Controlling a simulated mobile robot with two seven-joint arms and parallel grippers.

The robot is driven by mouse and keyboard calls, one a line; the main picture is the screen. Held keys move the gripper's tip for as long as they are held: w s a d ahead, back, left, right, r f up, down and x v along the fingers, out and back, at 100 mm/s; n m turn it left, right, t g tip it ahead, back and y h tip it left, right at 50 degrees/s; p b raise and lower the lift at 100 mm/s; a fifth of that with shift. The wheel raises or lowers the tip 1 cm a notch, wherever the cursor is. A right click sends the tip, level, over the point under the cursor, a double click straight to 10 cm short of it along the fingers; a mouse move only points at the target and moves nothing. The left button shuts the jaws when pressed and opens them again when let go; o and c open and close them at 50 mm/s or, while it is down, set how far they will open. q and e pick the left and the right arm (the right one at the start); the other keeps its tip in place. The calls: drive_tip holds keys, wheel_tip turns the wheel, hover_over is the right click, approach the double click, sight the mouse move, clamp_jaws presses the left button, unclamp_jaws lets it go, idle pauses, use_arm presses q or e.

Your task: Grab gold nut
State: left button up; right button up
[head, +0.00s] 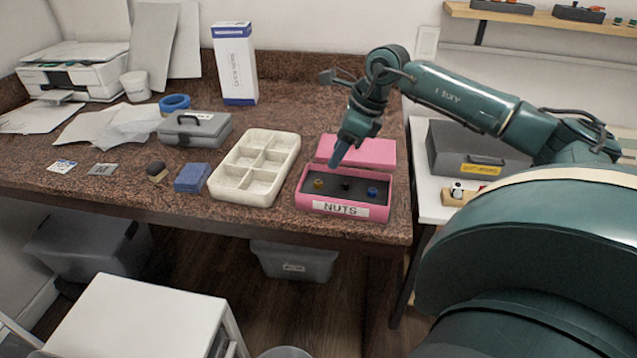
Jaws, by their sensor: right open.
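A pink box labelled NUTS (300,202) stands open near the front right of the brown table. Inside on its dark insert sit a gold nut (318,184) at the left, a black nut (345,186) in the middle and a blue nut (372,191) at the right. My right gripper (338,157) points down above the back left part of the box, over the gold nut and a little behind it. It is open and apart from the nuts; nothing shows between its fingers. My left gripper is not in view.
A cream tray with empty compartments (255,163) stands just left of the pink box. A pink lid (375,152) lies behind the box.

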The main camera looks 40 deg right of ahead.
sight(319, 182)
drive_tip(key=p+x, duration=0.1)
drive_tip(key=x, duration=0.7)
drive_tip(key=shift+w+f+p, duration=0.25)
drive_tip(key=shift+w+p, duration=0.05)
drive_tip(key=shift+p, duration=0.05)
drive_tip(key=shift+c, duration=0.4)
clamp_jaws()
